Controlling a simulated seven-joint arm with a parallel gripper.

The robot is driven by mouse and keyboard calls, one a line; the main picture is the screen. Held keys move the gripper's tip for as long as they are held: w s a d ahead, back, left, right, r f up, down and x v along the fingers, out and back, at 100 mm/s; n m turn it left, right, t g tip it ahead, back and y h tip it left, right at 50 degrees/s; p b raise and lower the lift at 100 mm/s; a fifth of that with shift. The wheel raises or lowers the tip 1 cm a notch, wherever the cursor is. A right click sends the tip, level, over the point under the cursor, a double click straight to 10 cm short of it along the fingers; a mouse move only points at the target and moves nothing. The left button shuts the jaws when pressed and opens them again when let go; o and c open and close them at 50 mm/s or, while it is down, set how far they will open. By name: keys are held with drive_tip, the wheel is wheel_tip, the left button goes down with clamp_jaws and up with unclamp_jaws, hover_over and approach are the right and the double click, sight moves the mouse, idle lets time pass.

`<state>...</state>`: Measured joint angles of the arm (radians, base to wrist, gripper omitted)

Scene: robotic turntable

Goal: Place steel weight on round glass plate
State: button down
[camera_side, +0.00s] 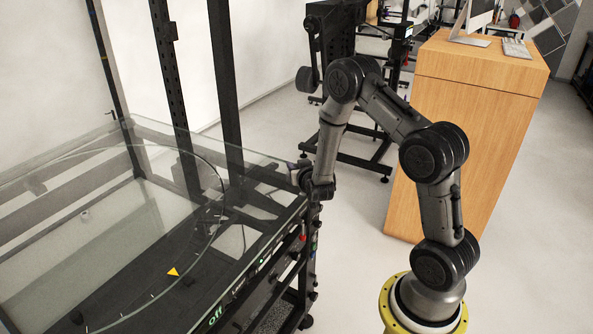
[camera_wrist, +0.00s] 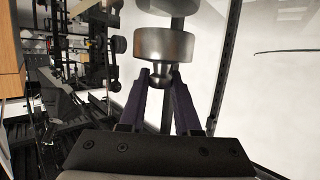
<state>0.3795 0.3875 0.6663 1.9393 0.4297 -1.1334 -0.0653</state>
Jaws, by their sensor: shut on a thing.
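The steel weight (camera_wrist: 163,44), a shiny metal cylinder with a narrow knob, is in the wrist view ahead of my gripper (camera_wrist: 160,82). The two dark purple fingers are shut on its knob. In the side view my gripper (camera_side: 298,174) is by the right-hand back corner of the glass-topped frame; the weight cannot be made out clearly there. The round glass plate (camera_side: 105,225) lies to the left, seen as a large clear disc with a thin curved rim. My gripper is off to the right of that rim.
Dark upright posts (camera_side: 226,95) stand behind the glass top. The front panel (camera_side: 262,262) has lit controls and an "Off" sign. A yellow triangle (camera_side: 173,272) marks the glass area. A wooden cabinet (camera_side: 465,110) stands at the right. The visible plate surface looks clear.

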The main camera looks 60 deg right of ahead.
drive_tip(key=s+a+r, duration=0.7)
drive_tip(key=s+r, duration=0.5)
drive_tip(key=w+a+r+n+t+y, duration=0.1)
drive_tip(key=w+a+n+t+y, duration=0.2)
drive_tip(key=w, duration=0.4)
drive_tip(key=w+a+r+n+y, duration=0.1)
drive_tip(key=w+a+n+y, duration=0.15)
drive_tip(key=w+a, duration=0.35)
drive_tip(key=n+t+y, duration=0.1)
drive_tip(key=n+y, duration=0.3)
drive_tip(key=y, duration=0.2)
hover_over(185, 197)
drive_tip(key=shift+h, duration=0.25)
drive_tip(key=shift+a+f, duration=0.1)
drive_tip(key=shift+f, duration=7)
